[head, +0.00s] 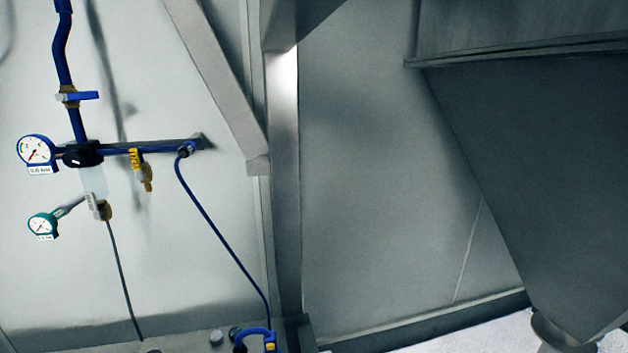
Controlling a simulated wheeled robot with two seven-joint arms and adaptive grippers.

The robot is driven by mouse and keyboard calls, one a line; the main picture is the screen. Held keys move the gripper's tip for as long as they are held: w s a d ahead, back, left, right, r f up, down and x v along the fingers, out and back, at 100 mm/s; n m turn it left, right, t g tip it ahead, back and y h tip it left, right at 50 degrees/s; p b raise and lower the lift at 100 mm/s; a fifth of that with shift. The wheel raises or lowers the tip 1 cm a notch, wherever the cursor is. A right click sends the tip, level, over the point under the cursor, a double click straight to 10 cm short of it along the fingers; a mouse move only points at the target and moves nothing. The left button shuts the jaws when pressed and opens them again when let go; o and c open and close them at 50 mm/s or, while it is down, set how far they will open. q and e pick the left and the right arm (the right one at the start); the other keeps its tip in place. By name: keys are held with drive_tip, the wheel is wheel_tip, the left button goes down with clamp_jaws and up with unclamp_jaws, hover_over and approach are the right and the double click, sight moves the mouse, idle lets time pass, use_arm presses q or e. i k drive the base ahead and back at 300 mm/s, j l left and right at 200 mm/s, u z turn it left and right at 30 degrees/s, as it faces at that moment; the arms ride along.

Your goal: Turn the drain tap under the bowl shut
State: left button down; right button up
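A pale, translucent bowl (93,181) hangs below the black knob of the pipe assembly on the left wall. Under the bowl is a small brass drain tap (105,211) with a light grey part beside it. A thin dark hose runs down from the tap towards the floor. The tap is too small in the picture to tell whether it is open or shut. Neither of my grippers shows in the head view.
A blue gauge (36,149) and a green gauge (43,225) sit left of the bowl. A yellow-handled valve (137,162) hangs to its right, and a blue-handled valve (79,96) is above. A blue hose slopes down towards a steel post (285,190). A large grey hopper (540,170) fills the right.

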sight(90, 198)
drive_tip(key=u, duration=1.35)
